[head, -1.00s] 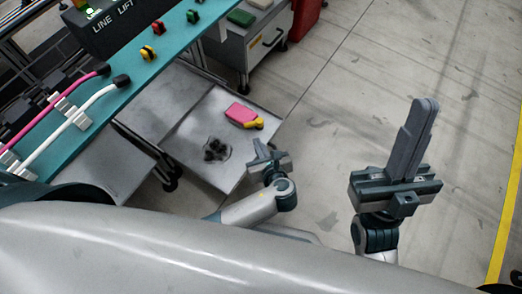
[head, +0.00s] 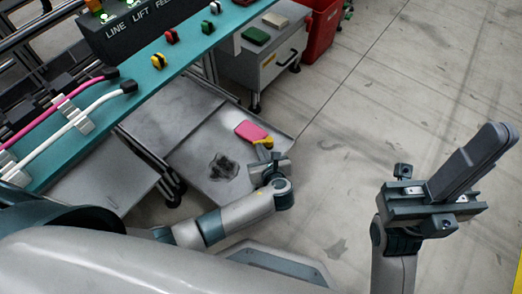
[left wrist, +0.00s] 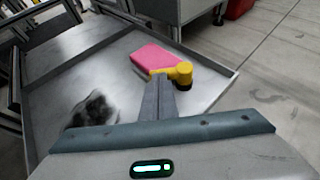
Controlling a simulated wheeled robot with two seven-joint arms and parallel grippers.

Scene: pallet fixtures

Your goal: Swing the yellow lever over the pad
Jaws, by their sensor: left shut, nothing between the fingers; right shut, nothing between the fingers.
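The yellow lever (head: 264,142) is at the near edge of the pink pad (head: 250,130), on a grey tray-like surface. In the left wrist view the lever (left wrist: 178,73) has a round knob at its right end and a short arm reaching left along the edge of the pad (left wrist: 155,58). My left gripper (head: 267,161) is shut and empty, just on the near side of the lever. In the left wrist view its fingertips (left wrist: 158,82) overlap the lever's arm; I cannot tell whether they touch. My right gripper (head: 490,145) is shut and empty, off to the right above the floor.
The grey tray (head: 190,150) has a raised rim and a dark patch (head: 222,167). A teal rail (head: 130,88) with hoses and coloured buttons runs along the left. A grey cabinet (head: 262,68) and a red bin (head: 320,28) stand behind. The floor to the right is clear.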

